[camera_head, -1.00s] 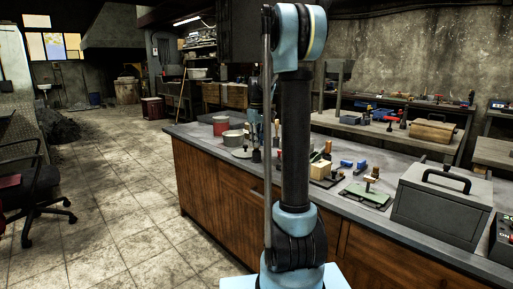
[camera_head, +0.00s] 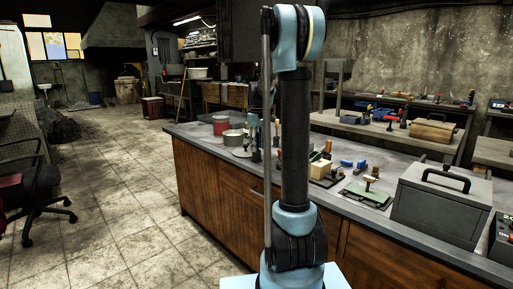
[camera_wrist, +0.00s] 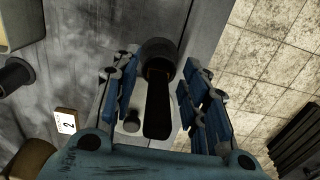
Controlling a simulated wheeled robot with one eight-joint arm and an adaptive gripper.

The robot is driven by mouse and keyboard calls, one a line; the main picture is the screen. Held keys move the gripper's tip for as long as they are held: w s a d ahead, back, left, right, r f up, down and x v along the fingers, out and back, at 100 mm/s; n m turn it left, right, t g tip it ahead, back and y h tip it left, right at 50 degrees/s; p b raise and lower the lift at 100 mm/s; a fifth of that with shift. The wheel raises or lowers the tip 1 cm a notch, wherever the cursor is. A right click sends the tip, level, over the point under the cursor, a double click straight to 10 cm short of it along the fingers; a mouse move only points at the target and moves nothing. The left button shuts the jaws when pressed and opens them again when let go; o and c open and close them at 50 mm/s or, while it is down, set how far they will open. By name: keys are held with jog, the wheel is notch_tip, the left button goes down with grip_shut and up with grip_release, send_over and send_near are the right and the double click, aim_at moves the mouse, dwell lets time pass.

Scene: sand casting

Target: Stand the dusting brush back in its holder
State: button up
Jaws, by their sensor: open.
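My gripper (camera_wrist: 157,90) is open, its blue fingers pointing down over the grey bench. A long black handle-like piece (camera_wrist: 157,112), perhaps the dusting brush, lies in view between the fingers, with a gap on each side. It runs to a dark round cup-like piece (camera_wrist: 157,50), perhaps the holder; I cannot tell whether the handle stands in it. In the head view my gripper (camera_head: 254,150) is low over the bench's left part, partly hidden behind my arm.
Round tins (camera_head: 232,138) stand left of my gripper on the bench (camera_head: 210,133). A wooden block (camera_head: 321,170), a green plate (camera_head: 366,194) and a grey lidded box (camera_head: 437,206) are to the right. A tag marked 2 (camera_wrist: 66,121) lies nearby. The bench edge drops to tiled floor (camera_wrist: 260,50).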

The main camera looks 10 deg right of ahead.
notch_tip(320, 180, up, 12)
jog(key=s+f+m+t, duration=0.15)
jog(key=s+f, duration=0.25)
jog(key=s, duration=0.8)
jog(key=s+f+m, duration=0.2)
jog(key=s+f, duration=0.2)
jog(key=s, duration=0.7)
jog(key=s+f+m, duration=0.3)
jog(key=s+f, duration=1.3)
jog(key=s, duration=0.1)
jog(key=shift+s+a+f+t, duration=0.2)
jog(key=shift+s+a+t, duration=0.1)
jog(key=shift+t, duration=0.05)
